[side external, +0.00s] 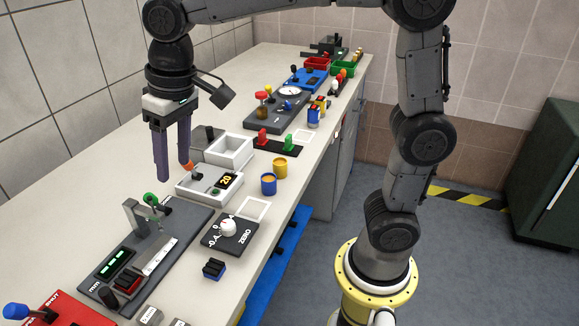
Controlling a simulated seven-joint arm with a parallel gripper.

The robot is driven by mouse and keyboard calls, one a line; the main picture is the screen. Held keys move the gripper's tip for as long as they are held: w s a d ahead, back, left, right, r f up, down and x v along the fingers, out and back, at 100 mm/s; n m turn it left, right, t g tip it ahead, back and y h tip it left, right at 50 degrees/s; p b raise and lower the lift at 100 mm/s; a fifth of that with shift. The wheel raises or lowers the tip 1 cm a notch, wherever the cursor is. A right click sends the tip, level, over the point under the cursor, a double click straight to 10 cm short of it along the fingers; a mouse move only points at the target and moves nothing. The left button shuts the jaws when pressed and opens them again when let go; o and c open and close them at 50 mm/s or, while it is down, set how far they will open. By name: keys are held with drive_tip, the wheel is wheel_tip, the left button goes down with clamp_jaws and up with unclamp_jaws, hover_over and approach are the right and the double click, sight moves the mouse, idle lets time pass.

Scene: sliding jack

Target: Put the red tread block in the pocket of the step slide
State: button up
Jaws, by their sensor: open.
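My gripper (174,170) points down over the white bench, its two dark fingers apart with nothing visible between them. Its tips are by the left side of the white box with the yellow "20" display (227,180); an orange piece (188,165) shows beside the right fingertip, and I cannot tell whether they touch. A small red block with a dark top (128,281) sits on the dark base plate (185,221) at front left, near a pale ruled strip (160,256). I cannot tell for sure whether it is the tread block. I cannot clearly make out the step slide or its pocket.
A grey stand with a green knob (150,199) rises from the base plate. The bench's left side is clear.

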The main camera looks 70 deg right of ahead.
drive_tip(key=s+d+f+t, duration=0.1)
drive_tip(key=s+d+f, duration=0.1)
drive_tip(key=s+d, duration=0.3)
drive_tip(key=s+d+f+t, duration=0.2)
drive_tip(key=s+d, duration=0.4)
drive_tip(key=s, duration=0.8)
drive_tip(key=shift+f+h, duration=0.3)
drive_tip(key=shift+f, duration=0.1)
